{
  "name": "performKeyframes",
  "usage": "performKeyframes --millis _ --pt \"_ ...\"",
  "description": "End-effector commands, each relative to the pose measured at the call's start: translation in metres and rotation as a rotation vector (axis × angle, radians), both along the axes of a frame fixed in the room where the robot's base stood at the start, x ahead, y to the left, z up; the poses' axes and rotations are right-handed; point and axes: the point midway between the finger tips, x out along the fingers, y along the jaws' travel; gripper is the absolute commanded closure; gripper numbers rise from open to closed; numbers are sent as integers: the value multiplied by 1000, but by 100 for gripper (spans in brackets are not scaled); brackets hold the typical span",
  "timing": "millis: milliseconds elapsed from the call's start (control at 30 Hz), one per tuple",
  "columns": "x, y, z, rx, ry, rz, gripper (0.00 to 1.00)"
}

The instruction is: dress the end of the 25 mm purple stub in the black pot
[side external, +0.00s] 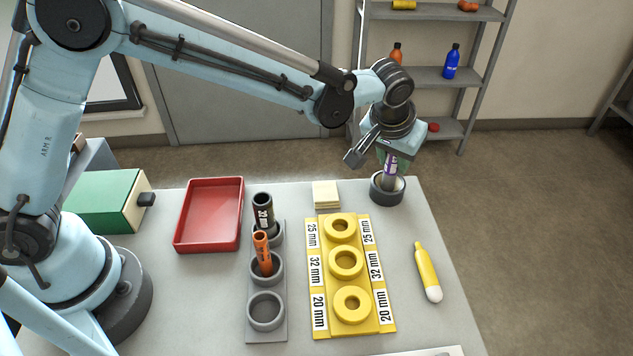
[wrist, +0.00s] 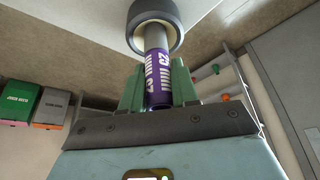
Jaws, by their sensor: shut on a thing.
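The 25 mm stub (side external: 390,168) is grey with a purple label and stands almost upright at the back right of the table. My gripper (side external: 394,155) is shut on it at the label. In the wrist view, the green fingers of my gripper (wrist: 158,90) close on both sides of the purple label of the stub (wrist: 158,72). The black pot (side external: 386,197) has a pale inside and stands on the table below the gripper. It also shows in the wrist view (wrist: 155,12). The stub's bare grey end reaches into the pot's mouth; its tip is hidden.
A yellow board (side external: 350,325) with yellow rings and size labels lies left of the pot. A grey rack (side external: 266,335) holds a black stub (side external: 264,212) and an orange stub (side external: 262,252). A red tray (side external: 208,245), pale pad (side external: 326,195) and yellow marker (side external: 428,272) lie around.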

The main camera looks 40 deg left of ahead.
Motion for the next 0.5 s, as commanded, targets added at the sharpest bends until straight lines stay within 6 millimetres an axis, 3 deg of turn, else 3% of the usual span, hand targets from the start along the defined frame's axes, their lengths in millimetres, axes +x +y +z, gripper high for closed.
performKeyframes --millis 300,500 --pt "0 -1 0 -2 1 229 100" --pt "-1 -1 0 -5 1 99 100"
